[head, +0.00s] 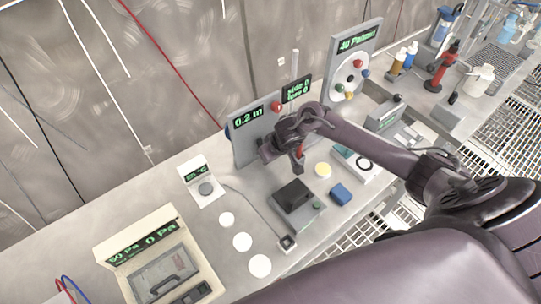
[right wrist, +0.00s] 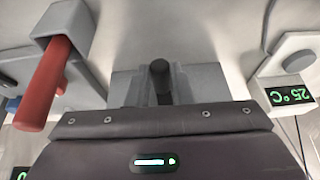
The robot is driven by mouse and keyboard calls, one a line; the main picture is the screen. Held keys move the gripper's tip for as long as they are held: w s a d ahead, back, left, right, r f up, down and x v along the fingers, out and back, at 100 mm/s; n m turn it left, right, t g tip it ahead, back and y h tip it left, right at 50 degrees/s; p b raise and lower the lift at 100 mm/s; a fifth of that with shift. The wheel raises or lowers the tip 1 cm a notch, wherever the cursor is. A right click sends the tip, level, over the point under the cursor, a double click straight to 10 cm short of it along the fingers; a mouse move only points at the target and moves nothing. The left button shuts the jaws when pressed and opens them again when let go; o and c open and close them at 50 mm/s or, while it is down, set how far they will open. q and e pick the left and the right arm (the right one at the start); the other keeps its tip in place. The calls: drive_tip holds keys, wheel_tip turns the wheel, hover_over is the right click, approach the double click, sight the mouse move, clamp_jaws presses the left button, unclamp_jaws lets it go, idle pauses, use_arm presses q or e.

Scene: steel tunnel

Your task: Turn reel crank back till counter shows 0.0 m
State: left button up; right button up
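The reel unit is an upright grey panel (head: 246,147) with a green counter (head: 248,117) reading 0.2 m in the head view. My right gripper (right wrist: 160,88) is at the panel's front, its arm coming in from the right. In the right wrist view a dark crank grip (right wrist: 160,70) stands between its grey fingers, which appear closed around it. The wrist hides most of the crank and reel in the head view. My left gripper is in neither view.
A red lever (right wrist: 43,84) is close beside the right gripper. A °C meter (head: 203,184) stands left of the reel. A dark box (head: 294,196), white discs (head: 242,241) and a pressure case (head: 160,262) are on the bench. A panel with coloured knobs (head: 350,68) stands behind right.

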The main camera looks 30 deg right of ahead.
clamp_jaws()
drive_tip(key=shift+r+h, duration=0.1)
drive_tip(key=shift+h, duration=0.2)
